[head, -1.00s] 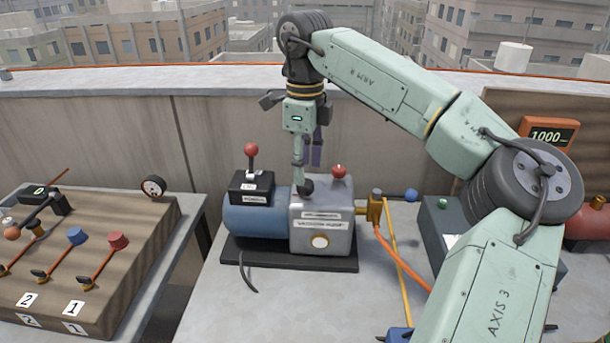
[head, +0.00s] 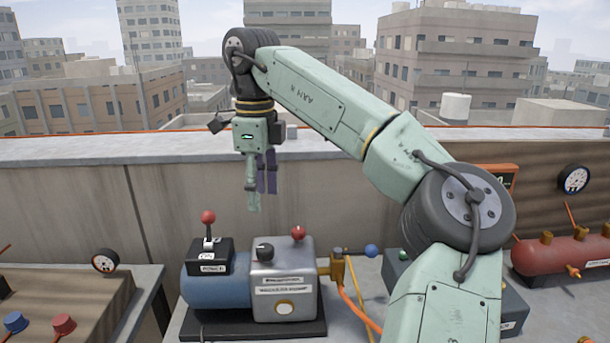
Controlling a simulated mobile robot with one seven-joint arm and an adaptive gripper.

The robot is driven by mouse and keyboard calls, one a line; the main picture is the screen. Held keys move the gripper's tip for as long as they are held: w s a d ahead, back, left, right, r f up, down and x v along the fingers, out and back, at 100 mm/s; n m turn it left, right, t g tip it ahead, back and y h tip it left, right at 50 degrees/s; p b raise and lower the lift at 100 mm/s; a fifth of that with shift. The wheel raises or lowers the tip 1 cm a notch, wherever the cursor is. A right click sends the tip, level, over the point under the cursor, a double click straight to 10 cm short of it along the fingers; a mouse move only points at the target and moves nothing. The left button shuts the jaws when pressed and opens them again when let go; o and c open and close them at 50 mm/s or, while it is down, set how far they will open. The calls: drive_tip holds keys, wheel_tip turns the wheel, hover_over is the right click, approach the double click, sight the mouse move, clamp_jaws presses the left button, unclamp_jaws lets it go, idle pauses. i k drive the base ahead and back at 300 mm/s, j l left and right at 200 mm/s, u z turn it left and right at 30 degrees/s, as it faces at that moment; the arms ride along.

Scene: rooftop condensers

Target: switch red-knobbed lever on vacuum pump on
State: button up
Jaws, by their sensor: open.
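The vacuum pump (head: 284,296) has a grey housing and a blue cylinder (head: 203,290) on a dark base. A black box labelled POWER (head: 211,257) sits on the cylinder. Its red-knobbed lever (head: 208,218) stands roughly upright; I cannot tell from its small labels which position it is in. A second red ball (head: 298,233) and a black dial (head: 263,250) are on top of the housing. My gripper (head: 261,202) is open and empty. It points down in the air above the pump, right of the lever knob in the picture and apart from it.
A brass fitting (head: 337,268) with an orange hose is on the pump's right. A red tank (head: 572,256) and gauge (head: 574,180) stand far right. Another bench with red and blue knobs (head: 63,324) is left. A parapet wall (head: 80,190) runs behind.

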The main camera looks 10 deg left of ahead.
sight(209, 226)
drive_tip(key=k, duration=1)
